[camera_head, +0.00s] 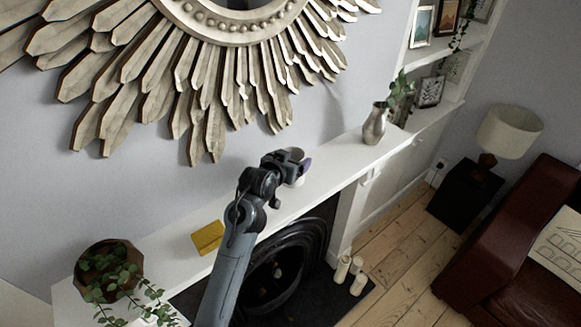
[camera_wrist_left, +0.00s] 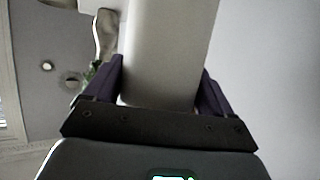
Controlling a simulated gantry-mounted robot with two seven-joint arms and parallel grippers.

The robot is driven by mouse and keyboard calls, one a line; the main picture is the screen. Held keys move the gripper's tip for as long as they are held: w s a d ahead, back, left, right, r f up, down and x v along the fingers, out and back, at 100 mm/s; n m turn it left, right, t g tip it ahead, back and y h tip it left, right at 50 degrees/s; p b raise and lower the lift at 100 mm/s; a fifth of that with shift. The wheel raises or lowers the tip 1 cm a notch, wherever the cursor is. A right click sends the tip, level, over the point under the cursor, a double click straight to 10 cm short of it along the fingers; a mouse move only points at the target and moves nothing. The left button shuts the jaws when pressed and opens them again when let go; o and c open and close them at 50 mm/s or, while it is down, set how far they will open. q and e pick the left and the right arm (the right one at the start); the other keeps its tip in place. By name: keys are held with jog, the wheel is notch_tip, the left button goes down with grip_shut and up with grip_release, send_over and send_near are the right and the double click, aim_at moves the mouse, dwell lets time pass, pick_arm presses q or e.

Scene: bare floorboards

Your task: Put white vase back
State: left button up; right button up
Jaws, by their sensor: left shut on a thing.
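My left gripper (camera_head: 304,165) is over the white mantel shelf (camera_head: 335,160), near its middle. In the left wrist view the gripper (camera_wrist_left: 160,90) is shut on the white vase (camera_wrist_left: 172,45), with a dark finger on each side of its smooth, pale body. In the head view the gripper and wrist hide most of the vase; only a small pale bit shows below the fingers. I cannot tell whether its base touches the shelf. My right gripper is not in view.
A silver vase with a green plant (camera_head: 375,125) stands farther right on the shelf. A yellow block (camera_head: 208,237) and a potted plant (camera_head: 108,262) are at the left. A sunburst mirror (camera_head: 190,75) hangs on the wall behind. Shelf between gripper and silver vase is clear.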

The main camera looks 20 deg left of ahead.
pick_arm(q)
jog(key=shift+a+f, duration=0.2)
notch_tip(320, 180, down, 3)
jog(key=shift+r+p, duration=0.1)
jog(key=shift+p, duration=0.55)
jog(key=shift+f, duration=0.45)
jog(key=shift+f, duration=0.15)
jog(key=o, duration=1.1)
